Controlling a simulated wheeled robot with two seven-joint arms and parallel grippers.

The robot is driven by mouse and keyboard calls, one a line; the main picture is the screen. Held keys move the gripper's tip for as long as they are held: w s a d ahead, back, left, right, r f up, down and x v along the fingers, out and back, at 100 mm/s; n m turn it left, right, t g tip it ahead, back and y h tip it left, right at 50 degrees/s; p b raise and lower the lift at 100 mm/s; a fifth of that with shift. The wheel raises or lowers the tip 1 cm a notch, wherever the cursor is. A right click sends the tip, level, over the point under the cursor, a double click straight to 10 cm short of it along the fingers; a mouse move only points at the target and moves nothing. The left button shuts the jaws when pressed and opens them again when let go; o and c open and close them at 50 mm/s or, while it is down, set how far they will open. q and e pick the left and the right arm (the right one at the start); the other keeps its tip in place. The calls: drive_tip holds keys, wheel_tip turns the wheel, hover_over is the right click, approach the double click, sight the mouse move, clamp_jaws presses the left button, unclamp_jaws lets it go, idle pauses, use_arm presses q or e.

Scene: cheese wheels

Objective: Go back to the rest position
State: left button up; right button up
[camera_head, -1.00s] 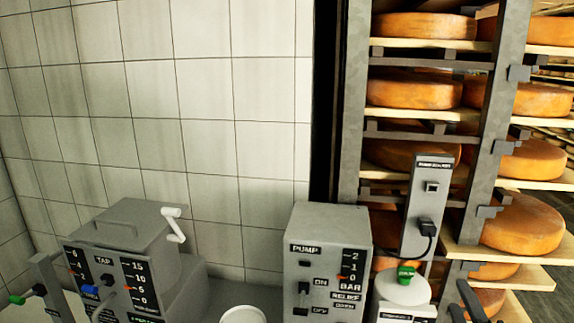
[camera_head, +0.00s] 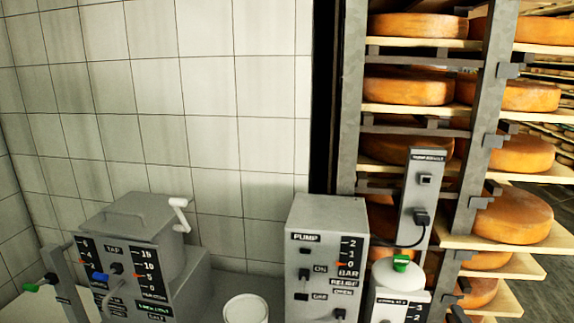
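Neither of my grippers can be made out in the head view. A grey box marked PUMP (camera_head: 327,258) stands at the bottom centre. A white container with a green top (camera_head: 397,285) stands right of it, in front of a grey upright post with a plug and cable (camera_head: 420,205).
A metal rack (camera_head: 488,110) with wooden shelves holds several orange cheese wheels (camera_head: 408,86) at the right. A white round container (camera_head: 246,308) stands between the two boxes. A lever with a green knob (camera_head: 32,287) is at the far left. A tiled wall (camera_head: 210,120) closes the back.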

drive_tip(key=s+a+f+m+g+y, duration=0.1)
drive_tip(key=s+a+f+m+g, duration=0.2)
drive_tip(key=s+f, duration=0.4)
drive_tip(key=s+a+f+m+g+y, duration=0.1)
drive_tip(key=s+a+f+m+g, duration=0.25)
drive_tip(key=f, duration=0.55)
drive_tip(key=s+a+f+m+g+y, duration=0.1)
drive_tip(key=s+a+f+m+g, duration=0.15)
drive_tip(key=s+a+f, duration=0.4)
drive_tip(key=s+a+f+m+g+y, duration=0.1)
drive_tip(key=s+a+f+m+g, duration=0.15)
drive_tip(key=s, duration=0.75)
wheel_tip(320, 180, down, 28)
drive_tip(key=s+g, duration=0.1)
drive_tip(key=g, duration=0.1)
drive_tip(key=s+d+f+g, duration=0.1)
drive_tip(key=s+d+f, duration=0.2)
drive_tip(key=s+f, duration=1.5)
drive_tip(key=shift+s+n, duration=0.25)
drive_tip(key=shift+n, duration=0.1)
